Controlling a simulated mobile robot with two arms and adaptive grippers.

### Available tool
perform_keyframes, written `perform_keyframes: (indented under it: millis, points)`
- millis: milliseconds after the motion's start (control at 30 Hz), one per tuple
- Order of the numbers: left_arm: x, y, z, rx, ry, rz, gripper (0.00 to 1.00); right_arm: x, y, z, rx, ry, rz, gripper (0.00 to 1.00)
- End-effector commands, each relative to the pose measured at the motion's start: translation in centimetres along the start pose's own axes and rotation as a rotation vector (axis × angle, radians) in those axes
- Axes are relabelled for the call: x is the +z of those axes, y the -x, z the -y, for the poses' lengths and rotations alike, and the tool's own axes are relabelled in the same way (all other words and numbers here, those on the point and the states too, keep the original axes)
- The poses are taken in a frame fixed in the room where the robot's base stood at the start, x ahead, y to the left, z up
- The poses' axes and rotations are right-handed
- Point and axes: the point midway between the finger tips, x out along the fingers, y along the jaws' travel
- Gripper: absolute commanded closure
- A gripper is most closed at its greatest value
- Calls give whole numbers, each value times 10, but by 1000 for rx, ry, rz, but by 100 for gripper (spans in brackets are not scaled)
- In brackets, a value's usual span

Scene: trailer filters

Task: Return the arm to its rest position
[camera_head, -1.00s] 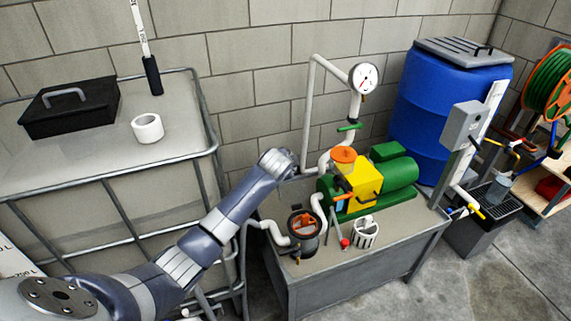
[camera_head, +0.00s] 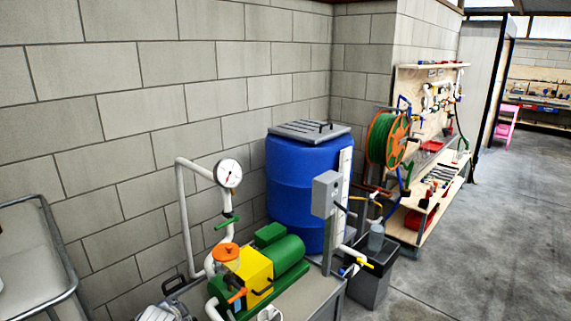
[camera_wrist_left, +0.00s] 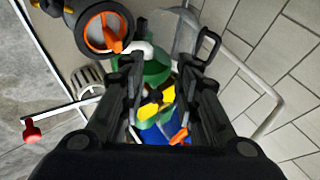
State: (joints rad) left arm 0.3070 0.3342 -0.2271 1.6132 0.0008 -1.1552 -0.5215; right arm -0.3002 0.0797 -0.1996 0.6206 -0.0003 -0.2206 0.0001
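My left gripper (camera_wrist_left: 158,68) shows in the left wrist view with its two black fingers apart and nothing between them. Behind the fingers lie the green and yellow pump and the blue drum. In the head view only a grey part of my left arm shows at the bottom edge, beside the pump (camera_head: 262,270); I cannot make out its fingers there. My right gripper is in neither view.
A bench (camera_head: 312,297) carries the pump, white pipes and a gauge (camera_head: 228,173). A blue drum (camera_head: 300,185) stands behind it by the block wall.

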Motion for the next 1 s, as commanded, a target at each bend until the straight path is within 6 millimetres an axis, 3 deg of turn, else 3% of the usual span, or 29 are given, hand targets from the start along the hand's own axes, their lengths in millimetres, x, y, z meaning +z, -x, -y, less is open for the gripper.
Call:
perform_keyframes:
  millis: [33,200,300,400,600,900,967,1000]
  points:
    - [11,12,-37,49,40,6,70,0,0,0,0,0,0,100]
    - [45,62,-127,182,199,49,70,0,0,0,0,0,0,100]
    - [67,98,-170,252,297,89,70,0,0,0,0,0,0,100]
    - [86,131,-198,301,383,129,70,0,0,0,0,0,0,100]
    - [111,180,-231,362,502,194,70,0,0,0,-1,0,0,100]
    - [138,238,-256,415,633,280,70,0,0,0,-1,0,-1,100]
    - [142,246,-260,422,655,296,70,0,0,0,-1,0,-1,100]
    - [142,235,-264,422,649,298,70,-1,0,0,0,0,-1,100]
